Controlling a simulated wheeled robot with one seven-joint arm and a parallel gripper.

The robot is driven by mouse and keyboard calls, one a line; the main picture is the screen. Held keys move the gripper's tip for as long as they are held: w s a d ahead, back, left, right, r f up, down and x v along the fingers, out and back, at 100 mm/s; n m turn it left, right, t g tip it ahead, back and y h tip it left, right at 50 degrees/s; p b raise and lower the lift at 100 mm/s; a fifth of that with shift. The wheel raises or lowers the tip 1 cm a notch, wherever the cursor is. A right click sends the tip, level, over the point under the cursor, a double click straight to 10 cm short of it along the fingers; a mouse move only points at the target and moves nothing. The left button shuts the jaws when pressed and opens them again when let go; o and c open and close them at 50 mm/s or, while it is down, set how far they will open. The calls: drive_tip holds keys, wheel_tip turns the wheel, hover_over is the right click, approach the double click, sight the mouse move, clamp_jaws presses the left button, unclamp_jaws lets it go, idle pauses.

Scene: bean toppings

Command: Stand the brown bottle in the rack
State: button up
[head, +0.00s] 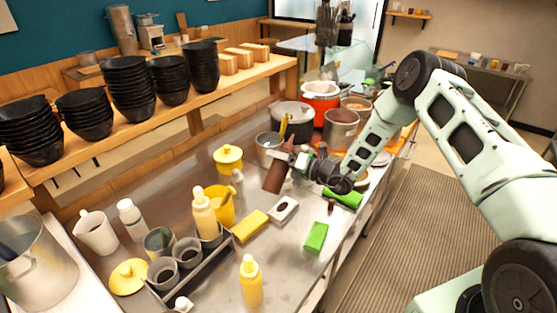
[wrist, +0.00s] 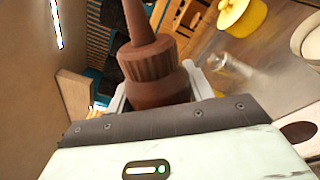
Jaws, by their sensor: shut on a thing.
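The brown bottle (head: 275,176) is held above the steel counter, leaning in the head view. My gripper (head: 297,163) is shut on it. In the wrist view the bottle (wrist: 151,60) shows its ribbed cap and nozzle, with its body between my gripper's fingers (wrist: 160,92); its lower part is hidden. The rack (head: 207,270) is a dark grey tray at the front left of the counter, apart from the gripper. It holds grey cups and a yellow bottle (head: 204,215) standing at its far end.
Another yellow bottle (head: 251,282) stands right of the rack. A yellow block (head: 250,226), a white container (head: 284,209) and a green block (head: 316,237) lie between the rack and my gripper. A yellow lidded pot (head: 228,159) stands behind. Black bowl stacks line the shelf.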

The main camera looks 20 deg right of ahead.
drive_tip(key=shift+a+n, duration=0.15)
drive_tip(key=shift+n, duration=0.85)
drive_tip(key=shift+f+n+b, duration=0.1)
drive_tip(key=shift+n+b, duration=0.2)
drive_tip(key=shift+n, duration=0.4)
drive_tip(key=n+b, duration=0.2)
drive_tip(key=shift+d+n, duration=0.2)
drive_tip(key=shift+n, duration=0.1)
drive_tip(key=n+b, duration=0.2)
drive_tip(key=n, duration=0.1)
drive_tip(key=shift+n, duration=0.9)
